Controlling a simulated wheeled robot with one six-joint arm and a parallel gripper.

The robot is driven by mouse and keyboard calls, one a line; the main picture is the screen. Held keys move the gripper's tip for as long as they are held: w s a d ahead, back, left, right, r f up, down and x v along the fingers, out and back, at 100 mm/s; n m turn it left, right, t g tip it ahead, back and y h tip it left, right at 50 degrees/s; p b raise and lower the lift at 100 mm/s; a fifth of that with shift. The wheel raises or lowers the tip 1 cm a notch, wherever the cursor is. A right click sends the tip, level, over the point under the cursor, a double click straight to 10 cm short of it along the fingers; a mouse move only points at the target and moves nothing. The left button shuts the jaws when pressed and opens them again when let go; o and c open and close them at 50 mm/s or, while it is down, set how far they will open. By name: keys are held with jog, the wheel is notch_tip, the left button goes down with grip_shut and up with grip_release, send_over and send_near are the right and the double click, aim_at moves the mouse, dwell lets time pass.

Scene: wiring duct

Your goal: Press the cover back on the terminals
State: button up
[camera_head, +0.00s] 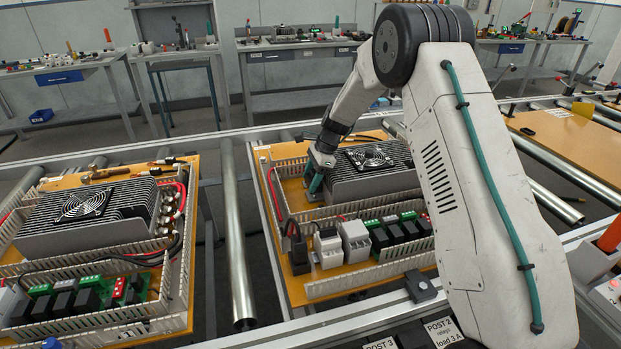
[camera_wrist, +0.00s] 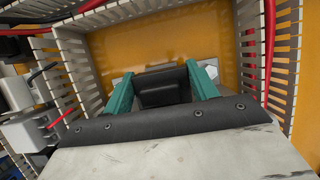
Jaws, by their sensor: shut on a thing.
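My gripper (camera_head: 316,181) points down over the orange board (camera_head: 284,191), just left of the finned heat sink in the head view. In the wrist view, its two teal fingers (camera_wrist: 161,76) are shut on a black piece (camera_wrist: 163,88), which looks like the cover. The cover sits level between the fingers, close above the board. Small pale grey parts (camera_wrist: 212,70), perhaps the terminals, show beside the fingertips. The cover hides most of what lies under it, and I cannot tell whether it touches the terminals.
The finned heat sink (camera_head: 372,184) with a fan stands right beside my gripper. Slotted wiring ducts (camera_wrist: 84,78) frame the bay, and a red wire (camera_wrist: 269,45) runs along the right one. Relays (camera_head: 355,240) stand nearer. A second board (camera_head: 178,222) lies left.

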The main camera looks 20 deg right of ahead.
aim_at(312, 172)
jog(key=shift+s+d+f, duration=0.15)
jog(key=shift+d+f, duration=0.1)
jog(key=shift+d, duration=0.1)
jog(key=shift+r, duration=0.15)
jog(key=shift+a+r, duration=0.25)
jog(key=shift+r, duration=1.7)
